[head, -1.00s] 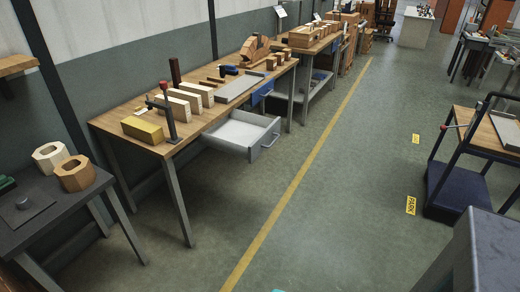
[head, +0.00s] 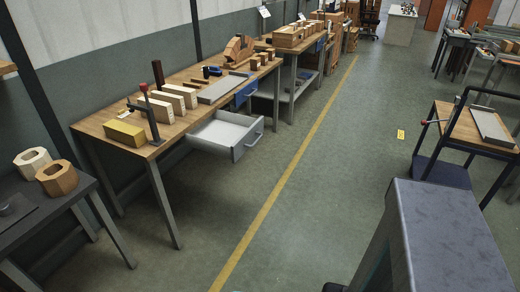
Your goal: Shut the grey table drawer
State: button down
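The grey table drawer (head: 228,134) is pulled out from under the wooden-topped workbench (head: 112,120). It looks empty inside, with a pale interior and a grey front. Its bar handle (head: 256,131) is on the front, which faces the aisle to the right. My gripper is not in view.
The bench bears wooden blocks, a clamp (head: 149,112) and a grey plate (head: 222,88). A dark table (head: 85,188) with wooden rings (head: 57,178) is at left. A trolley (head: 462,128) stands at right. The floor (head: 310,200) in front of the drawer is clear.

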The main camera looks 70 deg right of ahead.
aim_at(229, 135)
jog(key=u, duration=0.3)
jog(key=k, duration=1.2)
jog(key=z, duration=1.2)
jog(key=i, duration=0.85)
jog(key=u, duration=0.2)
